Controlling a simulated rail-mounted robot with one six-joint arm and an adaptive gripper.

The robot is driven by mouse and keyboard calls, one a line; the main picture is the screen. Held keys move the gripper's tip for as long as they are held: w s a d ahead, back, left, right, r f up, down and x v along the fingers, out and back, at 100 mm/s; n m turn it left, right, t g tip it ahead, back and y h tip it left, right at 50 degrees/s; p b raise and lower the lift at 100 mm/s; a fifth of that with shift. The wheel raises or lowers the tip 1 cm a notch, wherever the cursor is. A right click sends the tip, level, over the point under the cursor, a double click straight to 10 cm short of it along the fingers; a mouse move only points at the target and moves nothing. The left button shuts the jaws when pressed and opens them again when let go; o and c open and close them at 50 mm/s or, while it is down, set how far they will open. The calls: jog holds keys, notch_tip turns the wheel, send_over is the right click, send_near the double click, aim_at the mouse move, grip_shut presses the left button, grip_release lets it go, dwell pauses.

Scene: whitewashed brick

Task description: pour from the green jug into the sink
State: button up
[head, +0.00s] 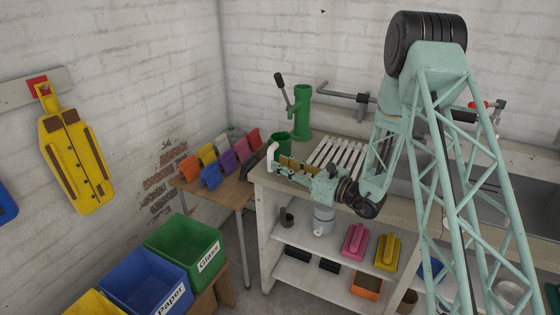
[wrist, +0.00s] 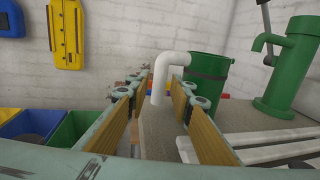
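The green jug (head: 284,142) stands upright on the left end of the workbench (head: 275,186), with a white handle (head: 271,157) toward my gripper. In the wrist view the jug (wrist: 208,68) is just ahead, and its handle (wrist: 162,72) shows between the finger lines. My gripper (head: 284,168) is open, its fingers pointing at the handle; the wrist view shows the two fingers (wrist: 162,100) apart on either side of it. I cannot tell whether either finger touches it. A dark metal surface (head: 520,200), perhaps the sink, lies at right, partly hidden by my arm.
A green hand pump (head: 303,110) stands behind the jug; a white slatted rack (head: 338,154) lies right of it. A side table (head: 221,191) with coloured items is left. Bins, including a green one (head: 184,245), stand at lower left. Shelves below hold several things.

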aim_at(271, 159)
jog(key=shift+w+a, duration=0.15)
dwell(0.3)
jog(key=shift+b+x, duration=0.55)
jog(key=shift+x, duration=1.95)
grip_shut()
